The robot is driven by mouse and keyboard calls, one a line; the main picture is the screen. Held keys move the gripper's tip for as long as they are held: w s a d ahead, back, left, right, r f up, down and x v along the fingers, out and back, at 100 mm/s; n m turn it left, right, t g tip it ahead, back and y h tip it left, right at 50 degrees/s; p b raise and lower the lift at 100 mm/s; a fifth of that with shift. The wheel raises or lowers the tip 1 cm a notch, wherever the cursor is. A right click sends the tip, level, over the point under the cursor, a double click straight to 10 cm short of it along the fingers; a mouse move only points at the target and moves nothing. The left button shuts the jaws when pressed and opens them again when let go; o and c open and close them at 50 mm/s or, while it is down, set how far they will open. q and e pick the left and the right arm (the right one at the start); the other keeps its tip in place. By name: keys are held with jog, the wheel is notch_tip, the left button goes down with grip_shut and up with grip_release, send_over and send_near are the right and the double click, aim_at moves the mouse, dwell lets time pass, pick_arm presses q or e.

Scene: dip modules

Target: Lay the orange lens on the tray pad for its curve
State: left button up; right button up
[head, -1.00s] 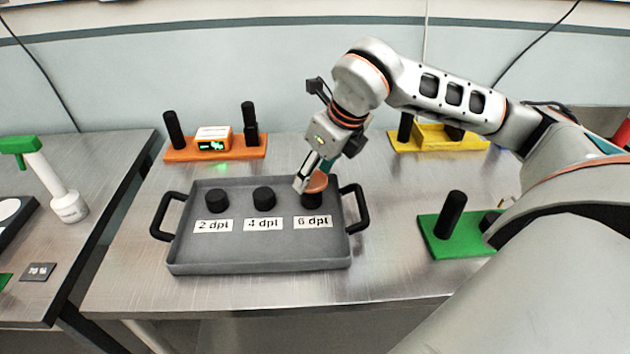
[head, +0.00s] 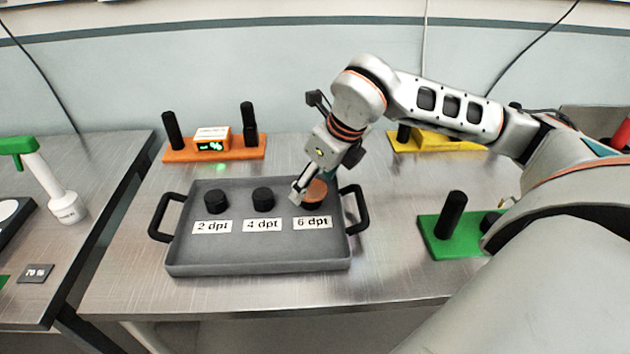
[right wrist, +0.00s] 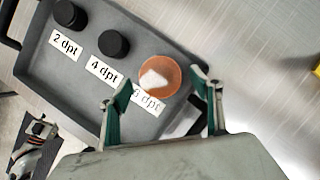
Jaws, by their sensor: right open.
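The orange lens (head: 315,192) rests on the black pad behind the "6 dpt" label, at the right end of the grey tray (head: 258,254). In the right wrist view the lens (right wrist: 160,76) is a round orange disc with a pale reflection, covering most of its pad. My right gripper (head: 314,197) is at the lens in the head view. Its fingers (right wrist: 163,98) are apart in the right wrist view, with the lens just beyond their tips. Bare black pads stand behind the "4 dpt" (head: 263,197) and "2 dpt" (head: 217,201) labels. My left gripper is not in view.
An orange stand (head: 214,153) with a lit display and black posts is behind the tray. A yellow stand (head: 440,143) is at the back right, partly behind my right arm. A green stand (head: 452,222) is right of the tray. Bare table lies in front.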

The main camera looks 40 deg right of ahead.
jog(key=p+v, duration=0.1)
jog(key=v, duration=1.1)
jog(key=shift+s+f, duration=0.1)
jog(key=shift+s, duration=0.05)
